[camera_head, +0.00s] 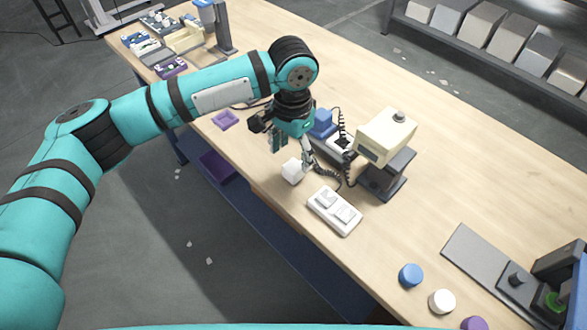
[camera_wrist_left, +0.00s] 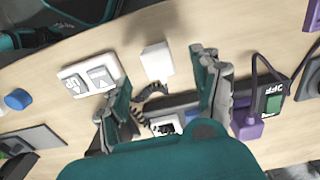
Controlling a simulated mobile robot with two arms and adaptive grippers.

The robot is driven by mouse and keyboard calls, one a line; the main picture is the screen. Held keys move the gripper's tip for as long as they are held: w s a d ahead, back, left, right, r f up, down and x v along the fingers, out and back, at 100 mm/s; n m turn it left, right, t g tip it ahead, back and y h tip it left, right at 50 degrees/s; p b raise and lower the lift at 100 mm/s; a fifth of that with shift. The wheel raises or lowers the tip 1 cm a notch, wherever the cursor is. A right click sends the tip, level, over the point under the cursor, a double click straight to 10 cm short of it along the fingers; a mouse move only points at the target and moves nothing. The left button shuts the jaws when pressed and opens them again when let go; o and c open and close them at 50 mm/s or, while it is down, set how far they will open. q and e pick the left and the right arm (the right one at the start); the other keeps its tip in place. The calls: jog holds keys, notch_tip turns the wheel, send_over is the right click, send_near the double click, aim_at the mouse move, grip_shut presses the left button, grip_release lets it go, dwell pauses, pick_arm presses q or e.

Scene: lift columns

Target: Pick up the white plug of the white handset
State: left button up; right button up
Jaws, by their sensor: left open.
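The white handset (camera_head: 335,210), a flat panel with two large buttons, lies near the table's front edge. It also shows in the left wrist view (camera_wrist_left: 90,75), with "UP" on one button. A white block (camera_head: 293,171), which looks like the white plug, stands to its left; the left wrist view shows it (camera_wrist_left: 156,61) just beyond the fingertips. My left gripper (camera_head: 307,158) is open, low over the table beside the block. In the left wrist view its fingers (camera_wrist_left: 163,88) are spread, with a dark coiled cord (camera_wrist_left: 152,92) between them. My right gripper is out of view.
A beige box (camera_head: 386,136) on a dark stand is right of my gripper. A blue block (camera_head: 321,124) and another white piece (camera_wrist_left: 167,124) are close by. Blue (camera_head: 411,275) and white (camera_head: 441,301) round caps lie front right. Table between is clear.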

aim_at(294, 166)
pick_arm(q)
jog(key=shift+f, duration=0.25)
notch_tip(294, 166, down, 2)
jog(key=shift+s+f+p, duration=0.1)
jog(key=shift+f+p, duration=0.05)
jog(key=shift+p, duration=0.35)
jog(key=shift+d+f, duration=0.1)
jog(key=shift+f, duration=1.15)
jog(key=c, duration=1.2)
jog(key=shift+o, duration=0.2)
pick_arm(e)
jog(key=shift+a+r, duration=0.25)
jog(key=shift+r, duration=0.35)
pick_arm(q)
jog(key=shift+r, duration=0.1)
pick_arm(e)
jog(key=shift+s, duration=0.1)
